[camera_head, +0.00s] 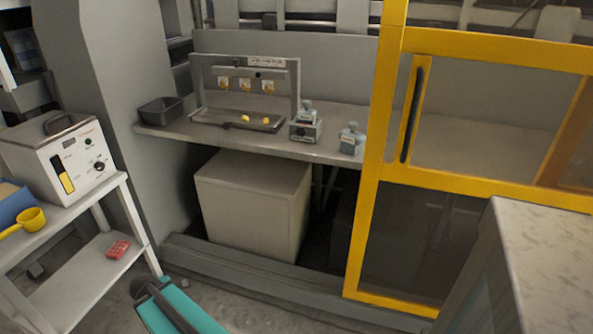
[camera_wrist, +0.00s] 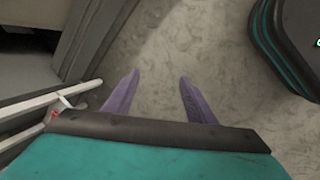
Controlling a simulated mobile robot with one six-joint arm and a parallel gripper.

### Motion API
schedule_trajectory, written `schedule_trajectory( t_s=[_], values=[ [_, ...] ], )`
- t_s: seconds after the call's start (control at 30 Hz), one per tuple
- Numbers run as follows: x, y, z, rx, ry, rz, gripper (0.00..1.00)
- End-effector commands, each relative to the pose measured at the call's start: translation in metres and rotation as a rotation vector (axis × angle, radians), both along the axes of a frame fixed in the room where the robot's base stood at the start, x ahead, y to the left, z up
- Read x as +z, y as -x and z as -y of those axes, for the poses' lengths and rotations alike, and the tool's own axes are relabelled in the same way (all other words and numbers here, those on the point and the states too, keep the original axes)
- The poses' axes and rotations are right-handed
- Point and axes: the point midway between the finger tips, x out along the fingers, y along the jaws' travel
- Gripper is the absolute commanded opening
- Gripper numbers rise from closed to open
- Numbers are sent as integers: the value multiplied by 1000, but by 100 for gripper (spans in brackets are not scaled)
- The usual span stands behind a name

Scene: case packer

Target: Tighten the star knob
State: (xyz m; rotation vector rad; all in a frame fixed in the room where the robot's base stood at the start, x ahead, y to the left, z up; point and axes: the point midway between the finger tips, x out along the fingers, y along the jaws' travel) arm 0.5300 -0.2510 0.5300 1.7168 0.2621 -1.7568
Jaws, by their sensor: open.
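No knob can be made out as star-shaped at this size. A small dark knob (camera_head: 298,133) shows on the front of a small grey box (camera_head: 308,131) on the grey shelf (camera_head: 270,143). Another black knob (camera_head: 100,166) is on the front of the white machine (camera_head: 68,160) at the left. My gripper (camera_wrist: 158,78) shows in the wrist view, with two purple fingers apart and nothing between them. It points at bare floor, away from both knobs. In the head view, a teal part of my arm shows at the bottom, and my fingers are not visible.
A grey frame (camera_head: 192,92) with yellow pieces stands on the shelf, between a dark bin (camera_head: 160,110) and grey-blue bottles (camera_head: 351,139). A yellow-framed door (camera_head: 385,130) borders the shelf's right. A pale box (camera_head: 253,205) sits underneath. A white cart (camera_head: 130,215) stands left.

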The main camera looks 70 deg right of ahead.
Motion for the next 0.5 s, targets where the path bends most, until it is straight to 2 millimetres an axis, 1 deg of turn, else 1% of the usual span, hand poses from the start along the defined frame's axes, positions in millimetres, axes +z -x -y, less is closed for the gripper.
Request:
schedule_trajectory(
  t_s=[0.03, 0.13, 0.27, 0.3, 0.37, 0.4, 0.5],
  values=[
    [2, -6, 18, 24, 30, 16, 51],
    [19, -15, 52, 83, 93, 36, 51],
    [43, -21, 94, 157, 182, 49, 51],
    [51, -22, 108, 178, 211, 50, 51],
    [63, -22, 127, 210, 256, 50, 51],
    [72, -22, 140, 231, 287, 49, 51],
    [94, -19, 172, 280, 365, 37, 51]
  ],
)
